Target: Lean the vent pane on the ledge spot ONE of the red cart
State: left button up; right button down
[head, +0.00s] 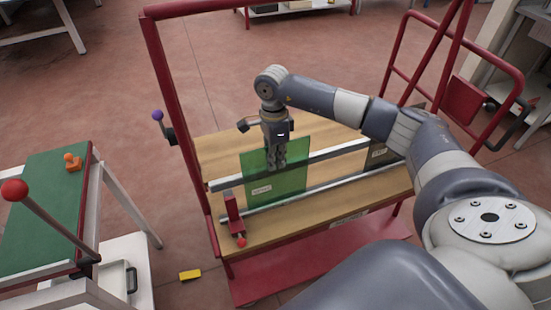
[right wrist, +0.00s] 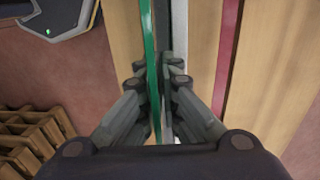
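A green pane (head: 262,190) with a small white label (head: 261,190) stands near upright at the rails of the red cart (head: 215,240). The label is too small to read, so I cannot confirm it is the vent pane. My right gripper (head: 277,163) points down at the pane's top edge. In the right wrist view its nearly closed fingers (right wrist: 157,75) lie on both sides of the green edge (right wrist: 151,50). The pane's lower edge is near the cart's front metal rail (head: 320,187); I cannot tell whether it rests there. My left gripper is out of view.
A dark pane (head: 380,155) with a label stands at the cart's right. A red clamp (head: 234,220) sits at the front-left corner. A lever with a purple knob (head: 158,116) is at the cart's left. A green-topped table (head: 45,220) stands left; floor lies between.

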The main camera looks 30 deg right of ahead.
jog(key=shift+f, duration=0.1)
jog(key=c, duration=1.7)
grip_release()
jog(key=shift+f, duration=0.1)
jog(key=r, duration=0.8)
jog(key=w+r, duration=0.1)
jog(key=r, duration=0.3)
jog(key=shift+d+r, duration=0.1)
jog(key=shift+s, duration=0.1)
